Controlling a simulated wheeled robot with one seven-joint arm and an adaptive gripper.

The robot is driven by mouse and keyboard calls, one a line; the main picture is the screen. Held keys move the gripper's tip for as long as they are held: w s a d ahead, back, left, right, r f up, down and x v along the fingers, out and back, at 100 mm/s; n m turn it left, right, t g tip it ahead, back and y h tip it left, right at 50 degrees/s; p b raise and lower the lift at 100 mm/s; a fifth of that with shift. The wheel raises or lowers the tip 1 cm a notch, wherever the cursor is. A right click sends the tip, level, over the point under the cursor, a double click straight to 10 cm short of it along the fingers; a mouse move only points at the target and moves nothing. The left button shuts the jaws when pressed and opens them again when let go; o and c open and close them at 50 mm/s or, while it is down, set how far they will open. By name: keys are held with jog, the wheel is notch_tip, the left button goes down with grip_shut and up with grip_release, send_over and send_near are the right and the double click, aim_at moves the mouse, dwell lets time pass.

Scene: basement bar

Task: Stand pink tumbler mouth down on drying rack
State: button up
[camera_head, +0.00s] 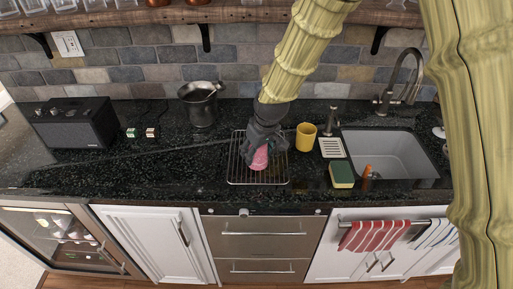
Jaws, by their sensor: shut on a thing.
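The pink tumbler (260,158) is over the wire drying rack (258,182) on the black counter. My gripper (264,147) is shut on the tumbler from above and hides its upper part. The tumbler looks somewhat tilted. I cannot tell from this view whether it touches the rack's wires or which end is its mouth. The rack lies flat near the middle of the counter, and its front rim shows clearly.
A yellow cup (306,136) stands close to the right of the rack. A sponge (342,175), a soap dispenser (331,121) and the sink (385,155) are further right. The counter left of the rack is mostly clear.

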jog(key=shift+f, duration=0.5)
jog(key=shift+f, duration=0.35)
jog(key=o, duration=1.1)
jog(key=shift+r, duration=0.1)
jog(key=v, duration=1.1)
jog(key=shift+s+r, duration=0.15)
jog(key=shift+r, duration=0.2)
jog(key=p+v, duration=0.1)
jog(key=v, duration=0.1)
jog(key=p+v, duration=0.4)
jog(key=v, duration=0.1)
jog(key=shift+w+a+r, duration=0.1)
jog(key=shift+w+r, duration=0.1)
jog(key=shift+w, duration=0.05)
jog(key=shift+f, duration=0.1)
